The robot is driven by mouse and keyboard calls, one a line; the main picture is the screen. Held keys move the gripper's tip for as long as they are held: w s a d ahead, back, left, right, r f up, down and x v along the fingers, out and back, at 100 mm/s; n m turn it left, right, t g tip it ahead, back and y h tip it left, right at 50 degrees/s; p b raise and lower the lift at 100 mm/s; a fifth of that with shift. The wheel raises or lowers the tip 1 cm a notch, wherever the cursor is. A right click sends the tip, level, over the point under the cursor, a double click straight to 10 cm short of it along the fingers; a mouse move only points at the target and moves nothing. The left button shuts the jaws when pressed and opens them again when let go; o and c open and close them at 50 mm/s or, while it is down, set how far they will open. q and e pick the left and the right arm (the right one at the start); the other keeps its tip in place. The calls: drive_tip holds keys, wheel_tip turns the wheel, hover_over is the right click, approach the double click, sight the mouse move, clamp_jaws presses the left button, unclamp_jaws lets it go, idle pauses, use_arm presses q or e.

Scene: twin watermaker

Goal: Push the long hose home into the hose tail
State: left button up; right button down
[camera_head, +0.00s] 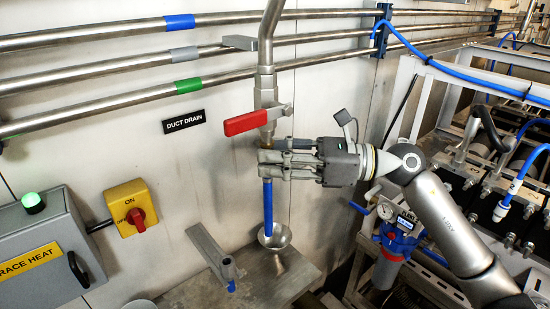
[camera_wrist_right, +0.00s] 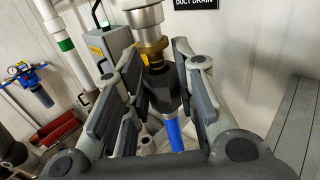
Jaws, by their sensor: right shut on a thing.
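The long hose is blue and hangs straight down in the head view (camera_head: 268,200). Its lower end reaches the metal funnel (camera_head: 283,238). My right gripper (camera_head: 268,161) is shut around its top end, just under the valve. In the wrist view the two finger pads of this gripper (camera_wrist_right: 158,98) stand either side of a dark cuff (camera_wrist_right: 162,92) at the top of the blue hose (camera_wrist_right: 174,134). The brass hose tail (camera_wrist_right: 152,55) is directly above the cuff and seems to meet it. How deep it sits inside is hidden. My left gripper is out of view.
A red valve handle (camera_head: 245,122) sits just above the right gripper. Horizontal steel pipes (camera_head: 120,71) run along the wall behind. A grey trace heat box (camera_head: 40,250) and a yellow switch (camera_head: 130,207) are at left. A blue-topped filter (camera_head: 392,250) stands at right.

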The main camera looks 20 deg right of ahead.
drive_tip(key=shift+r, duration=0.6)
drive_tip(key=shift+r+p, duration=0.35)
drive_tip(key=shift+p, duration=0.05)
drive_tip(key=c, duration=1.1)
unclamp_jaws()
drive_tip(key=shift+f, duration=0.1)
drive_tip(key=shift+d, duration=0.1)
drive_tip(key=v, duration=1.2)
drive_tip(key=shift+s, duration=0.1)
